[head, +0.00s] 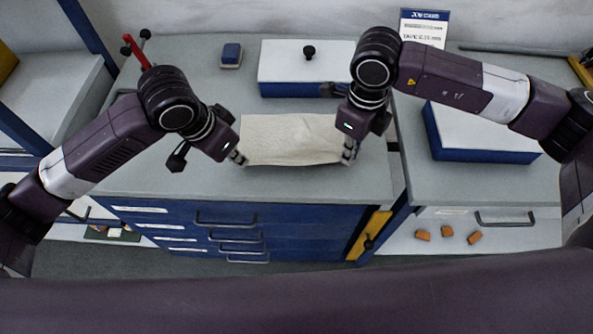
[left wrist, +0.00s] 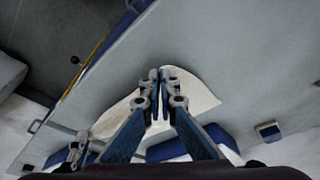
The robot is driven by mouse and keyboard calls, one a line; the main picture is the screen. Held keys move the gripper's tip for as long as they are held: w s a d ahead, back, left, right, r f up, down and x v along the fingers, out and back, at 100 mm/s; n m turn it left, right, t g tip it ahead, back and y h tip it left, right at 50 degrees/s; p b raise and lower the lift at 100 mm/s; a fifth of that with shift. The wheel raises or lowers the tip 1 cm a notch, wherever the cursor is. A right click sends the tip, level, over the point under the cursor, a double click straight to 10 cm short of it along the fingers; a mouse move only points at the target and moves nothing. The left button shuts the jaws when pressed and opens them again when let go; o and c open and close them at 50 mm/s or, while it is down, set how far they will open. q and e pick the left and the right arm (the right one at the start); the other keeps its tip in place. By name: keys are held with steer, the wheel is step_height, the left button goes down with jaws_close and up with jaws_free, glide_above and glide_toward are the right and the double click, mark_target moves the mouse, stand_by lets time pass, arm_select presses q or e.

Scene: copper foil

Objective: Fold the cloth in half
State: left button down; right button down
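The cream cloth (head: 290,138) lies on the grey top of the blue drawer cabinet, between my two grippers. Its front edge looks slightly raised and wavy. My left gripper (head: 239,158) is at the front left corner of the cloth. In the left wrist view its fingers (left wrist: 160,76) are together at the edge of the cloth (left wrist: 203,96), shut on it. My right gripper (head: 348,155) is at the front right corner, with its fingers close together on the cloth. The fingers hide the pinched corners.
A white and blue box (head: 290,62) with a black knob stands behind the cloth. A small blue block (head: 231,54) is at the back left. Another white and blue box (head: 485,130) is on the right counter. The cabinet top in front of the cloth (head: 290,187) is clear.

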arm_select(q)
steer(key=shift+r, duration=0.15)
arm_select(e)
steer(key=shift+r, duration=0.15)
